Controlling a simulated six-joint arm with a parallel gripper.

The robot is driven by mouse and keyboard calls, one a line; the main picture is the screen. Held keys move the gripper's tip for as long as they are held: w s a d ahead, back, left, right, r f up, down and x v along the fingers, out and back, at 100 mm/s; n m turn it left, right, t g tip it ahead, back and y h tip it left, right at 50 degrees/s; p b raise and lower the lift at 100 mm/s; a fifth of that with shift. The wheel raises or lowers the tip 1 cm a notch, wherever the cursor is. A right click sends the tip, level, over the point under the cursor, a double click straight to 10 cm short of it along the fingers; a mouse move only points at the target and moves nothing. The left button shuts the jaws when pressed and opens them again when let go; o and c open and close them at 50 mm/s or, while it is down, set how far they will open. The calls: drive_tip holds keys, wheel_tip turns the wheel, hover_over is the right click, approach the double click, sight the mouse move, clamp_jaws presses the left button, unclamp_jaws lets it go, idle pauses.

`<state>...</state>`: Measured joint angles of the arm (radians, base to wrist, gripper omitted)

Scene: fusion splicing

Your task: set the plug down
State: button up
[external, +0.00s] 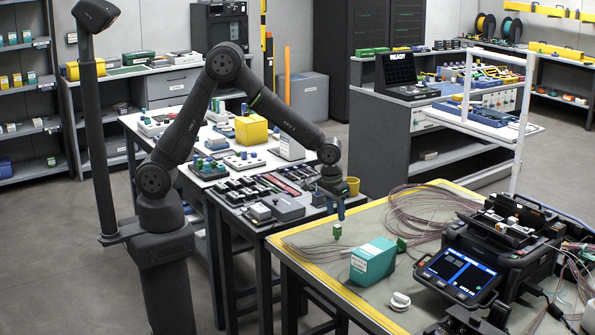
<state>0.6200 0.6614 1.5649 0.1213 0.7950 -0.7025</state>
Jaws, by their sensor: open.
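My gripper (340,213) is open and hangs low over the left end of the splicing table. A small green plug (337,230) shows just below its fingertips, seemingly on or close to the mat, near thin cables. I cannot tell whether there is a gap between the fingers and the plug. A second small green piece (401,244) lies beside the teal box (373,261). The gap between my fingers is too small to make out clearly.
A black fusion splicer (498,250) with a lit screen stands to the right on the yellow-edged table (335,288). Loose thin cables (415,208) coil behind the teal box. A white round piece (400,301) lies in front. A dark bench (265,225) with several small parts adjoins on the left.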

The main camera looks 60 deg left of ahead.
sight(338, 226)
drive_tip(key=r, duration=0.5)
drive_tip(key=shift+s+r, duration=0.1)
drive_tip(key=shift+s, duration=0.3)
drive_tip(key=f, duration=0.4)
drive_tip(key=w+f, duration=0.1)
drive_tip(key=f, duration=0.7)
drive_tip(key=shift+w, duration=0.35)
drive_tip(key=shift+w+r, duration=0.1)
drive_tip(key=shift+r, duration=1.75)
drive_tip(key=shift+f, duration=0.15)
